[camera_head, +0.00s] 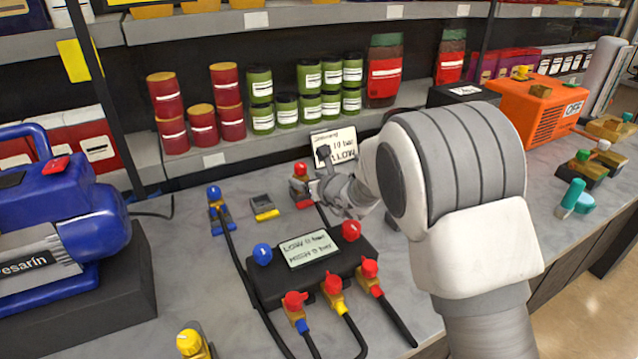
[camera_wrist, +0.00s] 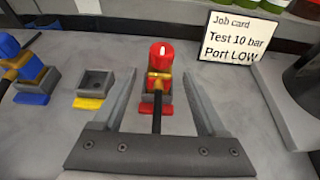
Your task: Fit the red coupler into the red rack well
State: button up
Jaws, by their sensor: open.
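The red coupler (camera_wrist: 161,57) stands upright at the red rack well (camera_wrist: 158,104), with its black hose running towards me. It appears seated in the well, though the hose partly covers the join. My gripper (camera_wrist: 162,80) is open, with one finger on each side of the coupler and visible gaps between. In the head view, my gripper (camera_head: 319,186) is beside the red coupler (camera_head: 300,171), at the back of the counter. The lower part of the coupler and the red well are partly hidden there.
The blue coupler (camera_head: 215,194) stands in the blue well to the left. The yellow well (camera_head: 264,207) between them is empty. A job card (camera_wrist: 235,38) stands behind on the right. A black manifold (camera_head: 265,287) with valves and hoses lies in front. A blue pump (camera_head: 72,215) is at left.

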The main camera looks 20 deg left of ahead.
jog(key=v, duration=0.7)
jog(key=s+d+r+n+g+y, duration=0.1)
jog(key=s+d+r+n+g, duration=0.2)
jog(key=s+d+r+n, duration=0.85)
jog(key=s+d+f+n+h, duration=0.1)
jog(key=s+d+n+h, duration=0.4)
jog(key=d, duration=0.9)
jog(key=s+d+f+n+h, duration=0.1)
jog(key=s+d+n+h, duration=0.5)
jog(key=d, duration=0.9)
jog(key=s+n, duration=0.3)
jog(key=s, duration=0.2)
jog(key=shift+d, duration=0.3)
jog(key=shift+r, duration=0.1)
